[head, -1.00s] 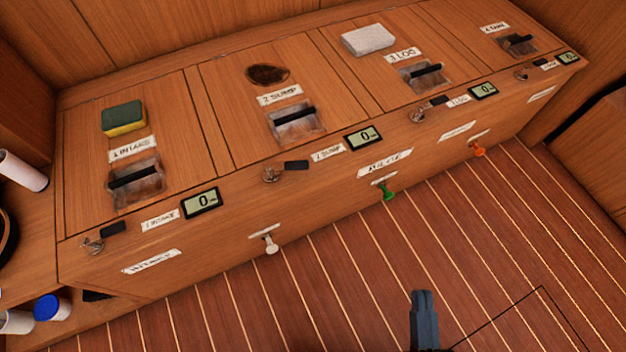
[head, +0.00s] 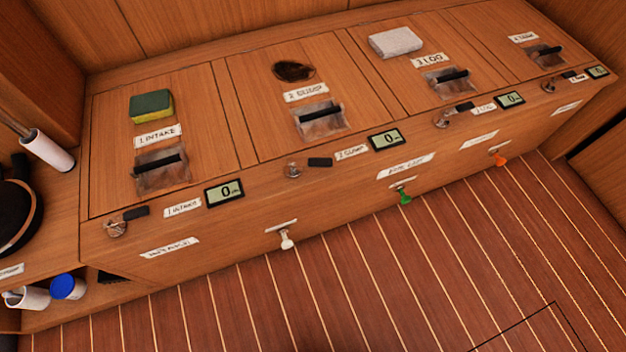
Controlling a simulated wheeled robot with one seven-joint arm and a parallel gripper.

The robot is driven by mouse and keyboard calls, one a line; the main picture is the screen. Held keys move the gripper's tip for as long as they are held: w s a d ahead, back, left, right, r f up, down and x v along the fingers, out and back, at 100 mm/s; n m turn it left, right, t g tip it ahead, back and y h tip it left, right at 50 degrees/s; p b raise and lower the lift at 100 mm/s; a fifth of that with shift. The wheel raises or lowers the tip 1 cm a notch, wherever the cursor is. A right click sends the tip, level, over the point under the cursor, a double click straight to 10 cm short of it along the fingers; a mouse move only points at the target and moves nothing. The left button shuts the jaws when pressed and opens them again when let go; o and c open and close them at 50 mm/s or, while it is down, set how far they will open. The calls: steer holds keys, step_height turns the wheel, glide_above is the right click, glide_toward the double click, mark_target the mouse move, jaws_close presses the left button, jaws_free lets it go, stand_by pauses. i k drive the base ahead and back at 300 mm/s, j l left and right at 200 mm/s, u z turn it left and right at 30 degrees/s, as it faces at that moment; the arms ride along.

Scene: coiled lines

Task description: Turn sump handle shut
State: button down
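The 2 SUMP section is the second from the left in the head view. Its label (head: 306,93) lies on the wooden lid, above a clear recessed box (head: 322,124) crossed by a black bar (head: 319,116). On the front edge below is a sump handle with a round metal pivot (head: 293,170) and a black grip (head: 320,162) pointing right, roughly along the edge. A second 2 SUMP label (head: 351,153) and a display reading 0 (head: 387,139) sit to its right. My gripper is not in view.
Similar handles sit at intake (head: 115,228) and log (head: 443,121). White (head: 286,240), green (head: 404,196) and orange (head: 500,160) knobs stick out of the front. A sponge (head: 151,106), dark stain (head: 294,71) and pale block (head: 396,42) are on the lids. The striped floor (head: 360,290) is clear.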

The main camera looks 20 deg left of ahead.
mark_target(310, 162)
steer(key=k+j, duration=0.15)
steer(key=j, duration=0.2)
steer(key=k+j, duration=0.15)
steer(key=j, duration=0.2)
steer(key=k+j, duration=0.15)
steer(key=j, duration=0.2)
steer(key=k+j, duration=0.2)
steer(key=j, duration=0.15)
